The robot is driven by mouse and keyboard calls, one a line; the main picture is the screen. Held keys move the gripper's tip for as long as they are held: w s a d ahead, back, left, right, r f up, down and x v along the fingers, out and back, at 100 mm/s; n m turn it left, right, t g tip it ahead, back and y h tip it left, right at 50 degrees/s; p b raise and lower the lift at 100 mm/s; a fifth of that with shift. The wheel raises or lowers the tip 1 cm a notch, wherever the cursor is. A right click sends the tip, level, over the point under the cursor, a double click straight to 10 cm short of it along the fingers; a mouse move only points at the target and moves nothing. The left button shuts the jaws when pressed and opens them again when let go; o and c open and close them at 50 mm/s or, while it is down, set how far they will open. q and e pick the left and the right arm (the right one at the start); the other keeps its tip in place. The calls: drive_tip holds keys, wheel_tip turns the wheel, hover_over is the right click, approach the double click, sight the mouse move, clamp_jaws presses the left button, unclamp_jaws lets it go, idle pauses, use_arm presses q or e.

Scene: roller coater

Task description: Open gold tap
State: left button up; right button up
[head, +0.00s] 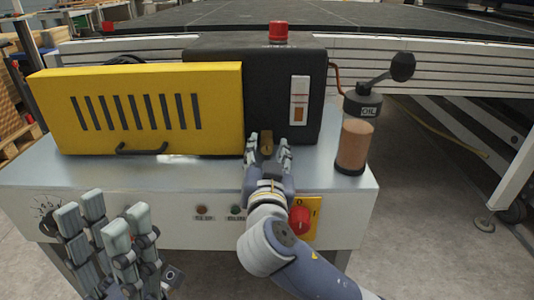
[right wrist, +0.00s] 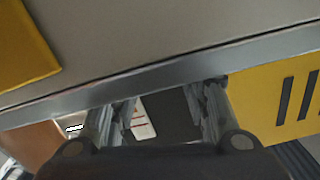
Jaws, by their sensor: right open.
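The gold tap (head: 267,143) is a small gold-brown piece low at the front of the black box, above the grey bench top. My right gripper (head: 268,146) is open, with its fingers on either side of the tap in the head view. I cannot tell whether they touch it. In the right wrist view the right gripper (right wrist: 165,100) has its fingers wide apart, and the tap cannot be made out. My left gripper (head: 104,218) is at the lower left of the head view, in front of the bench, with its fingers apart and nothing between them.
The black box (head: 262,90) carries a red lamp (head: 278,31). A yellow slotted cover (head: 150,105) with a black handle stands left of the tap. An oil bottle (head: 354,145) with a black lever stands to the right. A red knob (head: 299,220) is on the bench front.

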drive_tip(key=shift+w, duration=0.1)
clamp_jaws()
